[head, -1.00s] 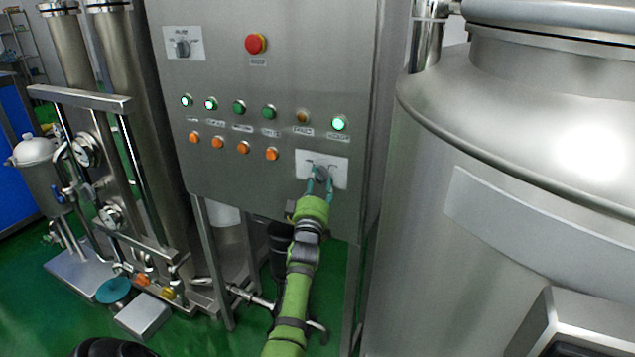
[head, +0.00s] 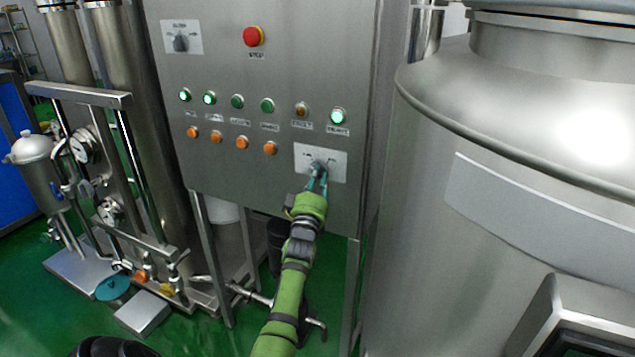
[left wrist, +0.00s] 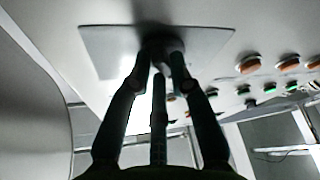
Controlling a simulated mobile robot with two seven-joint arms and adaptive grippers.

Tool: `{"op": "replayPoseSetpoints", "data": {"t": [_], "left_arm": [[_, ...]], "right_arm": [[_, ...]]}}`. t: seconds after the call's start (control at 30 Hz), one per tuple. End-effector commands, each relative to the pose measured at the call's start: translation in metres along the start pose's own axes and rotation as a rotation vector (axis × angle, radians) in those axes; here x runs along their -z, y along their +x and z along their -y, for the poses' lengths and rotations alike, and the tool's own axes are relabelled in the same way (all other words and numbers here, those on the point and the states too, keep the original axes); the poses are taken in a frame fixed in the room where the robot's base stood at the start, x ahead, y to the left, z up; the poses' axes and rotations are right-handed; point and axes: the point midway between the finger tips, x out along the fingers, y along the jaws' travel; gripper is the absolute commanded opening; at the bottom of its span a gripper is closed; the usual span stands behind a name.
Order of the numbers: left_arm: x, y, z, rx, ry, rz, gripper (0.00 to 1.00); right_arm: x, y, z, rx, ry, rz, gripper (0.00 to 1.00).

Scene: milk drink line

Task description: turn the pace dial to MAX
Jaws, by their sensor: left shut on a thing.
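The pace dial (head: 317,167) sits on a pale plate (head: 336,160) at the lower right of the steel control panel. My left gripper (head: 318,183) reaches up to it from below, with its fingers shut on the dial. In the left wrist view, the fingers of the left gripper (left wrist: 163,70) close around the dark dial (left wrist: 160,48) in front of its plate (left wrist: 100,45). The fingers cover much of the dial, and I cannot read which mark it points to. My right gripper is not in view.
Above the dial are green and orange buttons (head: 270,149), a lit green button (head: 338,116) and a red stop button (head: 253,36). Another dial (head: 181,42) is at the upper left. A large steel tank (head: 420,200) stands close on the right.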

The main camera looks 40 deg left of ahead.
Motion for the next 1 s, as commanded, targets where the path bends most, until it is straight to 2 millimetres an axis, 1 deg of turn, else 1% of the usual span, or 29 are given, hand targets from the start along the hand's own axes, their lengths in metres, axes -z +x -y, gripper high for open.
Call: {"op": "replayPoseSetpoints", "data": {"t": [0.03, 0.4, 0.7, 1.0], "left_arm": [[0.003, 0.001, 0.001, -0.022, 0.040, -0.011, 0.00], [0.004, 0.001, 0.004, -0.154, 0.359, -0.015, 0.00], [0.006, 0.002, 0.005, -0.262, 0.621, -0.016, 0.00], [0.008, 0.003, 0.006, -0.371, 0.884, -0.019, 0.00]], "right_arm": [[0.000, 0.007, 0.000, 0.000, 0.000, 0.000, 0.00], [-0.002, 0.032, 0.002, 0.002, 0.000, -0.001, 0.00], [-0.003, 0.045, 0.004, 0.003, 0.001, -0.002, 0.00], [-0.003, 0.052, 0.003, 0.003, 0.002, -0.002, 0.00]]}}
